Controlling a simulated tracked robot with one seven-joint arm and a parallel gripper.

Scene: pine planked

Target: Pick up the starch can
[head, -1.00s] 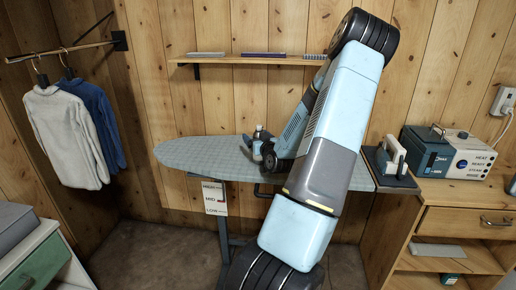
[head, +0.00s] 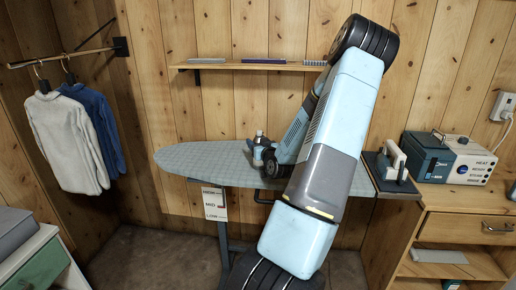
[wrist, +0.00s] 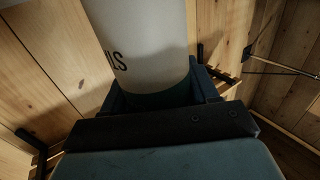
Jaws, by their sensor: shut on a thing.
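The starch can (head: 258,153) shows small in the head view, at the back middle of the ironing board (head: 205,165), with a pale top and teal lower part. In the wrist view its white side (wrist: 145,45) with dark lettering and a dark green base fills the upper middle. My gripper (wrist: 160,95) is shut on the can, its dark fingers either side of the lower part. The can looks upright in the head view. My arm hides part of the board, and I cannot tell whether the can's base touches it.
A wall shelf (head: 220,66) with flat items is above the board. An iron (head: 393,160) stands at the board's right end. A teal and white box (head: 448,158) sits on the wooden cabinet (head: 470,197) at right. Garments (head: 65,140) hang at left. The board's left half is clear.

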